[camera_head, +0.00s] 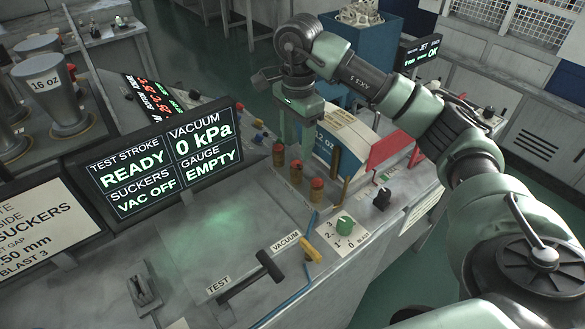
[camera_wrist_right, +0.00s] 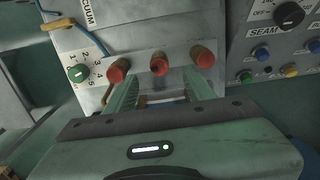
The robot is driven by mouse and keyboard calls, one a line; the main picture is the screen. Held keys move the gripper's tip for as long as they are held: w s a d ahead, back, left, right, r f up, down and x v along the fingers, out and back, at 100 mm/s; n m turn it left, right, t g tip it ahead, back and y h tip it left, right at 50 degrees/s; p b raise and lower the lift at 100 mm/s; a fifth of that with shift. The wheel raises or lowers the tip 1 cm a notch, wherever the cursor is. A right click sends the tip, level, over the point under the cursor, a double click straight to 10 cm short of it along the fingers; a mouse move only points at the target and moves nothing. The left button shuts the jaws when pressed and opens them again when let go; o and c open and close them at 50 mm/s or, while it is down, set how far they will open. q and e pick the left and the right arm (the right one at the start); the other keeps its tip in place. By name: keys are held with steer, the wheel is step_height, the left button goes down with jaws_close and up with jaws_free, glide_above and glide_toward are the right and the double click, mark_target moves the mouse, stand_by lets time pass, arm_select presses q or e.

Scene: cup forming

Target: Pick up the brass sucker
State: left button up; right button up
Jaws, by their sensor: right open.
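Three short upright cylinders with red tops and brass-coloured sides stand in a row on the bench: a left one (camera_head: 278,155), a middle one (camera_head: 296,171) and a right one (camera_head: 317,189). In the right wrist view, the middle cylinder (camera_wrist_right: 160,65) appears between the fingertips, with the others (camera_wrist_right: 117,70) (camera_wrist_right: 203,57) just outside. I cannot tell which is the brass sucker. My right gripper (camera_head: 297,140) is open and points down over the row, empty; its fingers (camera_wrist_right: 161,88) show in the wrist view. My left gripper is not in view.
A numbered green knob (camera_head: 344,225), a yellow vacuum lever (camera_head: 310,250) and a black test lever (camera_head: 270,266) stand in front. A blue-and-white carton (camera_head: 345,140) is behind. A display (camera_head: 160,160) stands to the left. The grey plate (camera_head: 215,225) is mostly clear.

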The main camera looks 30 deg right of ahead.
mark_target(296, 164)
steer(key=shift+s+d+f, duration=0.15)
steer(key=shift+f, duration=0.15)
step_height(296, 164, down, 6)
steer(key=p, duration=0.3)
steer(key=shift+r, duration=0.2)
steer(key=shift+f, duration=0.6)
steer(key=shift+a, duration=0.2)
jaws_close()
